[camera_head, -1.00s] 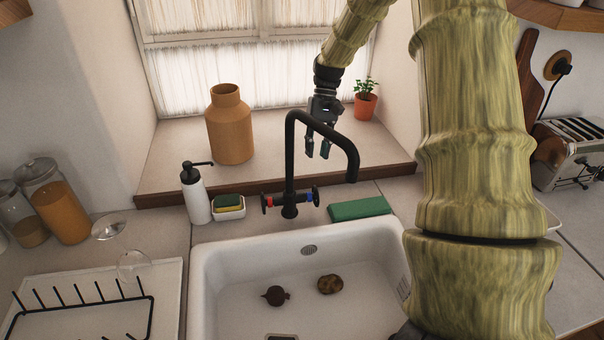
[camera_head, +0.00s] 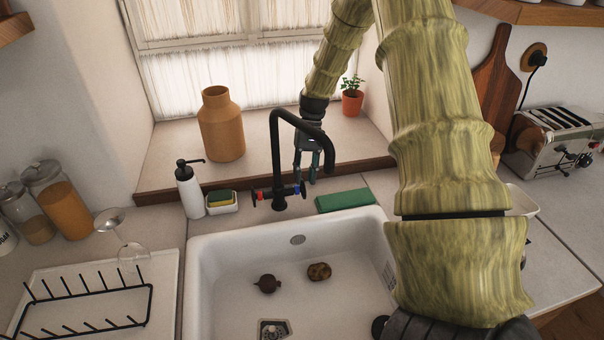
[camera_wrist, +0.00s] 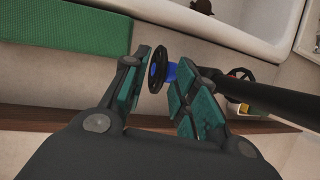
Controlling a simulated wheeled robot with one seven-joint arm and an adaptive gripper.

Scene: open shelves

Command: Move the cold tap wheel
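The black tap (camera_head: 277,155) stands behind the sink with a wheel on each side. The cold tap wheel, black with a blue mark (camera_head: 299,189), is on its right side; the hot wheel with a red mark (camera_head: 256,196) is on its left. My gripper (camera_head: 306,180) points down at the cold wheel, behind the spout. In the wrist view, the cold wheel (camera_wrist: 157,70) lies between the fingertips of my gripper (camera_wrist: 160,75), close to the left finger. The fingers are apart, with a gap on the right side. The hot wheel (camera_wrist: 241,74) shows farther right.
A green block (camera_head: 343,201) lies right of the tap. A soap bottle (camera_head: 191,192) and a sponge holder (camera_head: 221,204) stand left. The white sink (camera_head: 215,262) is in front, with two dark round items in it. A brown vase (camera_head: 221,128) stands on the sill.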

